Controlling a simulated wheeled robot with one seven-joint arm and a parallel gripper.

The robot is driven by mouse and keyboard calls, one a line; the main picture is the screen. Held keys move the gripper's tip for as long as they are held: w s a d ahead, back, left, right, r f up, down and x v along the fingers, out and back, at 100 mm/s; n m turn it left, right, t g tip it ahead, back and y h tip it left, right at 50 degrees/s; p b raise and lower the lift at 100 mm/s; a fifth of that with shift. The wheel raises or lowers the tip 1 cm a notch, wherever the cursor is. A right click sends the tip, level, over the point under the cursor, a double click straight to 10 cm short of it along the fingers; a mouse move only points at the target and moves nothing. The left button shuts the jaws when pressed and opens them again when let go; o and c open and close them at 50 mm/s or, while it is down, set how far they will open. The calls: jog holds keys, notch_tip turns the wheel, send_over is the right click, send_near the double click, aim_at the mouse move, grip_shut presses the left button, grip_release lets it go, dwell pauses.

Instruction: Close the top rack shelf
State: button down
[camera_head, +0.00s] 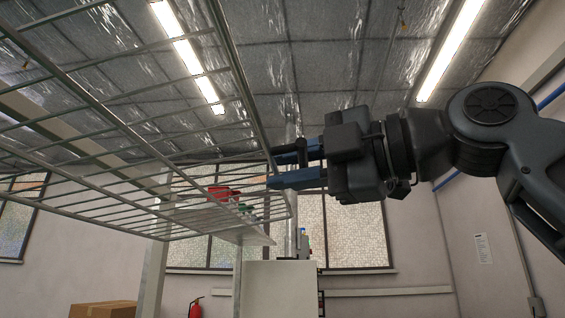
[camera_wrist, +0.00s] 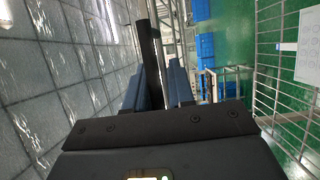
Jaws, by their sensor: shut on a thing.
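The top rack shelf (camera_head: 110,118) is a grey wire grid seen from below, filling the left half of the head view. Its right end reaches my gripper (camera_head: 273,171). The two blue fingers point left and close around the shelf's right edge. In the wrist view my gripper (camera_wrist: 156,85) has a dark bar between its blue fingers. The exact contact is hard to see.
Red items (camera_head: 222,193) show beyond the wire grid. A white cabinet (camera_head: 279,288) stands below. A cardboard box (camera_head: 103,310) and a fire extinguisher (camera_head: 196,306) are low at the left. Blue crates (camera_wrist: 206,50) show in the wrist view.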

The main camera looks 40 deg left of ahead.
jog(key=f+b, duration=0.1)
jog(key=f, duration=0.1)
jog(key=f+y+b, duration=0.1)
jog(key=b, duration=0.1)
jog(key=f+y+b, duration=0.1)
jog(key=f, duration=0.1)
jog(key=shift+w+d+f+m+b, duration=0.15)
jog(key=shift+d+f+m+b, duration=0.15)
jog(key=shift+f+m, duration=0.1)
jog(key=c, duration=1.2)
grip_release()
jog(key=shift+o, duration=0.2)
jog(key=b+v, duration=0.1)
jog(key=v, duration=0.6)
jog(key=shift+d, duration=0.4)
jog(key=shift+f, duration=0.15)
jog(key=shift+w, duration=0.1)
